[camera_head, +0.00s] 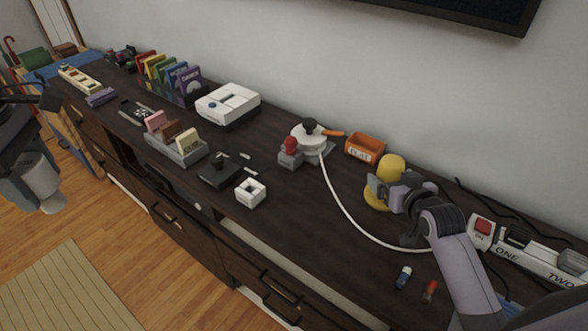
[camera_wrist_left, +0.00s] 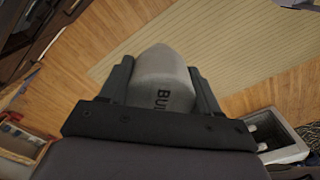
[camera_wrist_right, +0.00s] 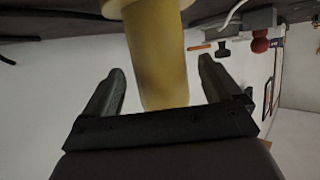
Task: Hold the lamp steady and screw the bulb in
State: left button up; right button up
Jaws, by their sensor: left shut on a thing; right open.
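The yellow lamp (camera_head: 391,167) stands on the dark counter, right of the orange bin. My right gripper (camera_head: 384,187) is at the lamp. In the right wrist view, the lamp's yellow post (camera_wrist_right: 158,60) lies between the spread fingers (camera_wrist_right: 160,88), with gaps on both sides. The bulb (camera_wrist_left: 163,82) is a pale grey rounded piece with partly hidden lettering starting "BU". My left gripper (camera_wrist_left: 163,70) is shut on it. In the head view the bulb (camera_head: 43,180) hangs at the far left, over the floor in front of the counter.
An orange bin (camera_head: 365,148) and a white round device (camera_head: 310,137) with a white cable stand left of the lamp. A white cube (camera_head: 250,192) is near the front edge. Small blue and red pieces (camera_head: 404,277) lie near my right arm. A striped rug (camera_head: 70,290) lies on the floor.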

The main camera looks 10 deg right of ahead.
pick_arm(q)
jog(key=shift+f, duration=0.15)
pick_arm(e)
jog(key=shift+x, duration=1.25)
jog(key=shift+r, duration=0.1)
jog(key=c, duration=1.5)
jog(key=shift+o, duration=0.2)
jog(key=shift+r, duration=0.1)
